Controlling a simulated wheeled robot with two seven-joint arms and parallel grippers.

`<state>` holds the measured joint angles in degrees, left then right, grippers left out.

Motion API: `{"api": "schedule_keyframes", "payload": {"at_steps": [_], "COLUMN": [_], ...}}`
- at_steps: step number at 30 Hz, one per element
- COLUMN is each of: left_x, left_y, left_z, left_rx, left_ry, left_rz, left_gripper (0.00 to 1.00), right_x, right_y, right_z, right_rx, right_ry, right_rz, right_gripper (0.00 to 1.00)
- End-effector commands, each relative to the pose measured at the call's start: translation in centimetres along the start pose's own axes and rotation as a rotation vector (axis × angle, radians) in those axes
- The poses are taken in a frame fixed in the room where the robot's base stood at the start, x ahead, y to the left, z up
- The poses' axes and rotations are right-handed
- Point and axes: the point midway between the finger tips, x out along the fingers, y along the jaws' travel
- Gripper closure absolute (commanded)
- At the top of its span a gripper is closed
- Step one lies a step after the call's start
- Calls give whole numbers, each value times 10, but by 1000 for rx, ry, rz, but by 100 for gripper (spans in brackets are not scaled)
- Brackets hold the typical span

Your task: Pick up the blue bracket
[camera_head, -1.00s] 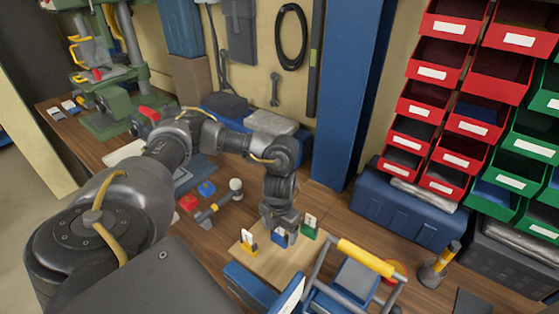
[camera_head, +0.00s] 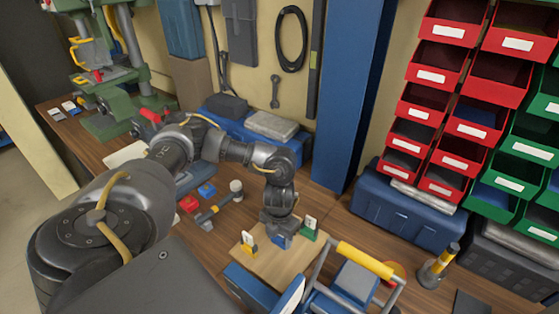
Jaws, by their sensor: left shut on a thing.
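The blue bracket (camera_head: 281,241) stands on a light wooden board (camera_head: 262,262) on the workbench, between a yellow bracket (camera_head: 248,244) and a green bracket (camera_head: 309,231). My left gripper (camera_head: 280,231) reaches down over the blue bracket from above and is shut on it. The gripper hides the top of the bracket, and the fingertips are hard to make out. The bracket shows no clear gap above the board. My right gripper is not in view.
A blue tool carrier with a yellow handle (camera_head: 365,259) stands close in front of the board. Small red (camera_head: 188,204) and blue (camera_head: 206,190) blocks and a hammer (camera_head: 219,207) lie to the left. Red bins (camera_head: 430,75) and a blue case (camera_head: 405,212) stand right.

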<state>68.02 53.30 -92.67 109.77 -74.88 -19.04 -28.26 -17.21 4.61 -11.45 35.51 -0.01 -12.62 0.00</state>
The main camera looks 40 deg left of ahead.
Motion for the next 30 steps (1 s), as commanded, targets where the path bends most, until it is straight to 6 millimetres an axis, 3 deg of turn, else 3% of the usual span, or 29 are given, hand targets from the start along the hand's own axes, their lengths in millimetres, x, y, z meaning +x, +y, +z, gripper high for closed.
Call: {"api": "schedule_keyframes", "payload": {"at_steps": [8,13,21,27,30], "left_x": [-8,-30,-97,-110,-122], "left_y": [0,-1,-17,-30,-32], "left_z": [1,2,-48,-89,-98], "left_rx": [1,3,11,13,2], "left_ry": [-4,-8,-7,-3,4], "left_rz": [-2,-3,-1,0,2], "left_gripper": [75,75,75,75,75], "right_x": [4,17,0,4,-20], "right_y": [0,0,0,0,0], "right_z": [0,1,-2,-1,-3], "right_rx": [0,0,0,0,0], "right_ry": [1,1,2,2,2], "right_rz": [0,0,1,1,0], "right_gripper": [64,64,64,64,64]}}
